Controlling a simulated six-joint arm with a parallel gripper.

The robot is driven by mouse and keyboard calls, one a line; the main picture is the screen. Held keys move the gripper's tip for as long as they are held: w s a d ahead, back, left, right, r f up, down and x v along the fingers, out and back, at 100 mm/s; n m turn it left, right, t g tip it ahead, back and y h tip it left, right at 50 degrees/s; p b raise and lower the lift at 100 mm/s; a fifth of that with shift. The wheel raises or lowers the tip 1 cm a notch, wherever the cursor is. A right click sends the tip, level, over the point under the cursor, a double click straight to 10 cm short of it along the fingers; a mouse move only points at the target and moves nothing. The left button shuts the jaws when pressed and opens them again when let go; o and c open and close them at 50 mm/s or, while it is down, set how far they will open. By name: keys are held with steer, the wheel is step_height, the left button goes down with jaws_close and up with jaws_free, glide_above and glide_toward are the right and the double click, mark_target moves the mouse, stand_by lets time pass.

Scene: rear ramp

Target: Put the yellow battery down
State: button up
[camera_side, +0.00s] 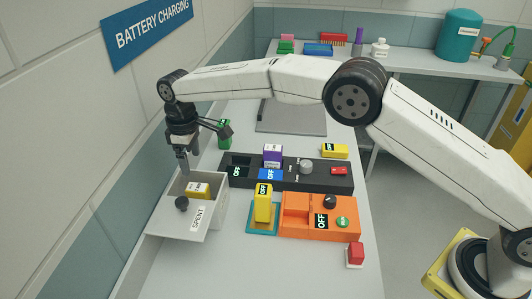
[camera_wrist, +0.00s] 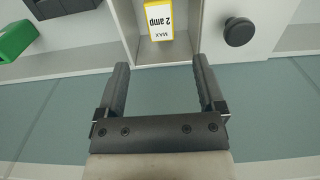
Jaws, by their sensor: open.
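A yellow battery (camera_side: 198,190) with a white label lies inside the grey box marked SPENT (camera_side: 196,219). In the wrist view the yellow battery (camera_wrist: 159,22) shows at the top, its label reading "MAX 2 amp", between walls of the box (camera_wrist: 127,28). My gripper (camera_side: 184,170) points down over the back of the box. Its jaws (camera_wrist: 162,65) are apart with nothing between them, and the battery is beyond the fingertips. Another yellow block (camera_side: 263,206) stands upright on a teal base, and a third yellow block (camera_side: 334,151) lies behind the black panel.
A black panel (camera_side: 320,182) holds a purple block (camera_side: 272,156) and a blue block (camera_side: 270,174). An orange unit (camera_side: 343,205) marked OFF stands in front. A green item (camera_side: 224,133) is behind the box. A dark round knob (camera_side: 181,203) is at the box. The wall is close on the left.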

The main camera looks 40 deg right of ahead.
steer(key=shift+d, duration=0.1)
steer(key=s+d+r+m+t, duration=0.1)
steer(key=s+d+m, duration=0.1)
steer(key=s+d, duration=0.45)
steer(key=s+d+r+m, duration=0.1)
steer(key=s+d+m, duration=0.2)
steer(key=d, duration=0.6)
steer(key=s+d+f+m, duration=0.1)
steer(key=s+d+m, duration=0.1)
steer(key=s+d, duration=0.3)
steer(key=s+d+f+m+t, duration=0.1)
steer(key=s+d, duration=0.4)
steer(key=s, duration=0.9)
steer(key=shift+s+f+m+t, duration=0.3)
steer(key=shift+f+m, duration=0.2)
steer(key=shift+f, duration=0.15)
